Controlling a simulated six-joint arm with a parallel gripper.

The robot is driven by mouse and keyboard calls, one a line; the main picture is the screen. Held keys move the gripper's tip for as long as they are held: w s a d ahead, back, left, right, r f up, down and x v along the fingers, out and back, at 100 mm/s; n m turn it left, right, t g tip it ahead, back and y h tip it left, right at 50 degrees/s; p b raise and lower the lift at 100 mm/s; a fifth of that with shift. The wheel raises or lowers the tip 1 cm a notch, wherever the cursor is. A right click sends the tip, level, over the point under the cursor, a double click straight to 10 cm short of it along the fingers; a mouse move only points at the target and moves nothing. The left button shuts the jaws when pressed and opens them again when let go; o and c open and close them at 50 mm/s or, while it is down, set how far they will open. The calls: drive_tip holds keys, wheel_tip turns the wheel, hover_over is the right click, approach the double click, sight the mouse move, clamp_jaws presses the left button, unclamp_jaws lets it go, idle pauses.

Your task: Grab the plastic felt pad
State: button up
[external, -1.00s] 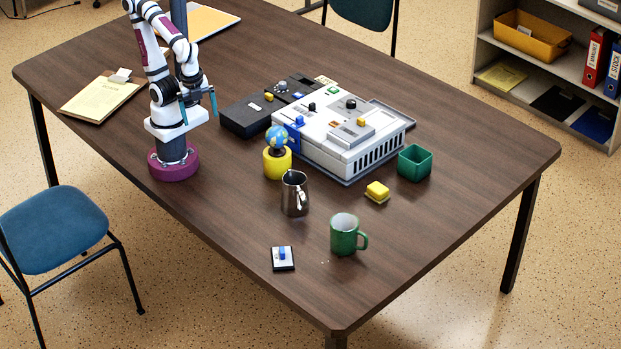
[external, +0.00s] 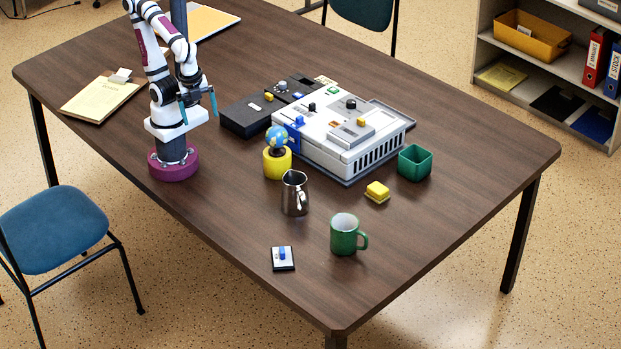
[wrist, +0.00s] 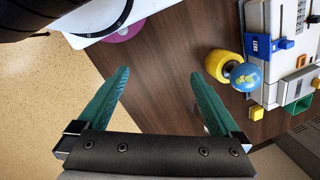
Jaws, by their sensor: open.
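No thing is plainly marked as the plastic felt pad. Two small pieces could be it, and I cannot tell which: a flat dark pad with a pale top and blue grip (external: 283,258) near the front edge, and a yellow block on a thin base (external: 377,192) right of the metal jug. Both lie on the brown table, clear of my gripper. My gripper (external: 198,106) is open and empty above the table at the left. In the wrist view its green fingers (wrist: 160,75) stand wide apart with bare tabletop between them.
A metal jug (external: 295,194), a green mug (external: 344,234), a globe on a yellow base (external: 277,162) and a green square cup (external: 414,162) stand around the grey-white machine (external: 340,135). A clipboard (external: 102,98) lies left. The front-left tabletop is clear.

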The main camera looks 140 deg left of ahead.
drive_tip(key=m+t+y, duration=0.5)
drive_tip(key=m+y, duration=0.5)
drive_tip(key=m, duration=0.7)
hover_over(373, 189)
drive_tip(key=s+d, duration=0.2)
drive_tip(key=d, duration=0.2)
wheel_tip(373, 189, down, 11)
wheel_tip(373, 189, down, 8)
drive_tip(key=shift+d+r, duration=0.1)
drive_tip(key=shift+d, duration=0.05)
drive_tip(key=shift+h, duration=0.3)
drive_tip(key=x, duration=0.7)
drive_tip(key=shift+a, duration=0.25)
drive_tip(key=c, duration=1.1)
